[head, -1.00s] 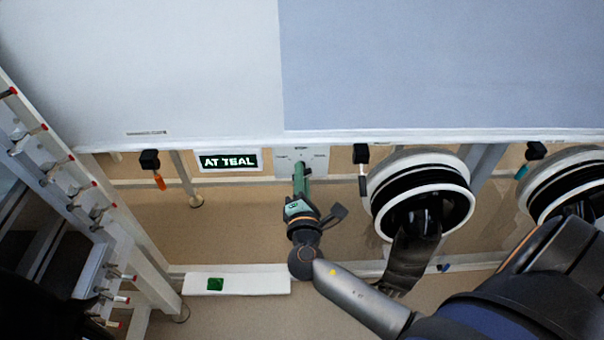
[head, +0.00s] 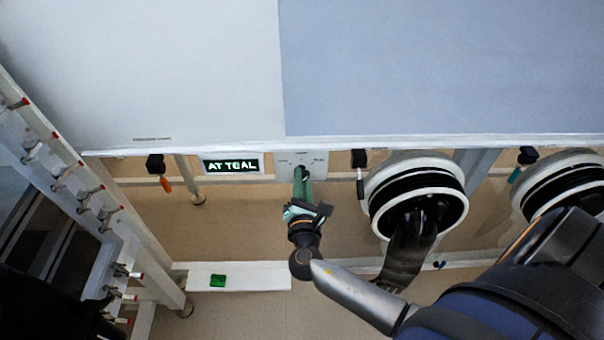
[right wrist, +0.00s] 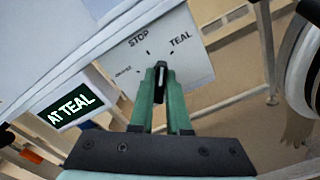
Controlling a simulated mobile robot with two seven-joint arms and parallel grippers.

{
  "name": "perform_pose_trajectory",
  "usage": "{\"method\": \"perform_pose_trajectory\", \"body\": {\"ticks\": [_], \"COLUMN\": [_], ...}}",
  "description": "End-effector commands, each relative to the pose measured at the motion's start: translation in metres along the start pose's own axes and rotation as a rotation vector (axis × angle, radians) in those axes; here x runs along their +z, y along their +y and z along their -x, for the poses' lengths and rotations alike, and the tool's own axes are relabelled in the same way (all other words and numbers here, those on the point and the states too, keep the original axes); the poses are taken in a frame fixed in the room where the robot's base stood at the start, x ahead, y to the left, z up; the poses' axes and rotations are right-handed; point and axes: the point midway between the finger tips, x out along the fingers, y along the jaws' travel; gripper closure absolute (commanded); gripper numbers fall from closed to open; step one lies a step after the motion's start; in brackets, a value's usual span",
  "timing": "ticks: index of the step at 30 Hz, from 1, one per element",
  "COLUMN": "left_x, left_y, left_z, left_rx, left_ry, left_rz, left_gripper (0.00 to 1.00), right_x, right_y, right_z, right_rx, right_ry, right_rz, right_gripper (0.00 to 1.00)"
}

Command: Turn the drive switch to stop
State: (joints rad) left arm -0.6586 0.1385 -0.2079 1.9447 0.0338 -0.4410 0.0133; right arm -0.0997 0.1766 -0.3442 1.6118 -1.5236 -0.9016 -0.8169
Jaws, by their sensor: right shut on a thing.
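The drive switch is a small black knob (right wrist: 160,80) with a pale line, on a white plate (head: 285,160) under the cabinet edge. The plate also shows in the right wrist view (right wrist: 198,68), marked STOP at the top, TEAL to its right and a small unreadable label to the left. My right gripper (head: 302,176) has its green fingers shut on the knob, one on each side in the right wrist view (right wrist: 160,98). The knob's line points upward, roughly between STOP and TEAL. A lit display (head: 231,165) reads AT TEAL. My left gripper is not in view.
A black-and-white glove port (head: 416,190) is right of the switch, another (head: 562,180) farther right. Dark clips hang along the edge, one with an orange tip (head: 165,184). A white rack (head: 95,205) stands at left. A green block (head: 217,281) lies on a low white ledge.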

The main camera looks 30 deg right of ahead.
Motion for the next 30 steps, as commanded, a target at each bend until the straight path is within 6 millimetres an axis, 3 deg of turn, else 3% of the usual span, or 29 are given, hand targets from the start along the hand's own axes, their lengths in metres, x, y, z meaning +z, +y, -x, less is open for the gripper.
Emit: {"method": "perform_pose_trajectory", "body": {"ticks": [21, 22, 30], "left_x": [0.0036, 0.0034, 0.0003], "left_y": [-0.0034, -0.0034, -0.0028], "left_z": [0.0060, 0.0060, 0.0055], "left_rx": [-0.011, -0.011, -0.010], "left_ry": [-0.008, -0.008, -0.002], "left_rz": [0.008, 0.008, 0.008], "left_gripper": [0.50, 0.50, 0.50], "right_x": [0.0064, 0.0064, 0.0063], "right_y": [0.0017, 0.0017, 0.0008], "right_z": [-0.0048, -0.0049, -0.0047], "right_rx": [0.003, 0.003, 0.000], "right_ry": [-0.017, -0.017, -0.017], "right_rz": [0.092, 0.091, 0.090], "right_gripper": [1.00, 0.82, 0.55]}}
